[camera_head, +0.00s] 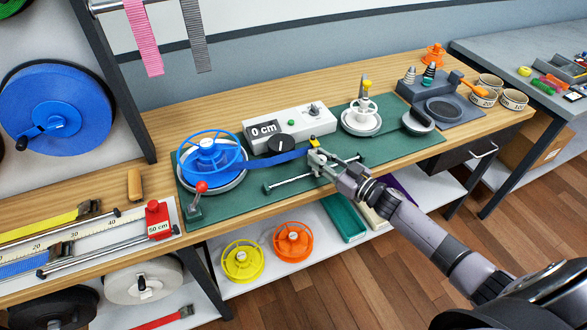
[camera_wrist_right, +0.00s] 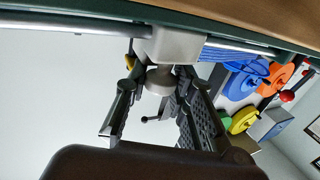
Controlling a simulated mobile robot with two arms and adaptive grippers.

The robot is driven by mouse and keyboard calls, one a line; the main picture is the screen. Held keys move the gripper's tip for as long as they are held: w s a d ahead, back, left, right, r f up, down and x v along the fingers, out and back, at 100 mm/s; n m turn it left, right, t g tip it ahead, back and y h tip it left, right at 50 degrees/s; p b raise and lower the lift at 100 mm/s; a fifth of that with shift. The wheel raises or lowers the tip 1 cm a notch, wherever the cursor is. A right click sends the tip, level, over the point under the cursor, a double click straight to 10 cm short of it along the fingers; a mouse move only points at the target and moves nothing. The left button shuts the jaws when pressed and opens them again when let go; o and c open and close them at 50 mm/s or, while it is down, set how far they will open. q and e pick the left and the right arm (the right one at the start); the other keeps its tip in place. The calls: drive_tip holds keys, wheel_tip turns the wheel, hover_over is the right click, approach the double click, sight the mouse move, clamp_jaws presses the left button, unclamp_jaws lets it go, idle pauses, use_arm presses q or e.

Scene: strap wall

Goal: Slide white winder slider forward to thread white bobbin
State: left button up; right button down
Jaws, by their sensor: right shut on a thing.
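The white winder slider (camera_wrist_right: 172,46) sits on a metal rail along the front of the green mat (camera_head: 222,210). My right gripper (camera_head: 319,160) is at the slider, and its fingers close around the slider's round knob (camera_wrist_right: 160,80) in the wrist view. It hides much of the slider in the head view. A blue strap (camera_head: 275,161) runs from the blue reel (camera_head: 211,155) on the left to the slider. The white bobbin (camera_head: 364,106) stands on a round white base (camera_head: 361,123) to the right of and behind the slider. My left gripper is out of view.
A counter box reading 0 cm (camera_head: 285,128) stands behind the strap. A red-knobbed lever (camera_head: 199,196) is at the mat's left front. A round black-topped tool (camera_head: 418,121) is to the right of the bobbin. Orange (camera_head: 293,241) and yellow (camera_head: 243,261) spools lie on the shelf below.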

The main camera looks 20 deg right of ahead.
drive_tip(key=d+b, duration=0.1)
drive_tip(key=d, duration=0.4)
drive_tip(key=d+b, duration=0.1)
drive_tip(key=d, duration=0.3)
drive_tip(key=shift+w+d+f, duration=0.1)
drive_tip(key=shift+w+d, duration=0.1)
drive_tip(key=shift+d, duration=0.15)
drive_tip(key=shift+d+b, duration=0.45)
drive_tip(key=shift+d, duration=0.25)
drive_tip(key=shift+r, duration=0.2)
drive_tip(key=c, duration=1.4)
unclamp_jaws()
drive_tip(key=shift+d+f, duration=0.1)
drive_tip(key=shift+d, duration=0.1)
drive_tip(key=shift+o, duration=0.2)
drive_tip(key=shift+a, duration=0.15)
drive_tip(key=shift+s, duration=0.2)
drive_tip(key=v, duration=1.1)
drive_tip(key=shift+s+d, duration=0.3)
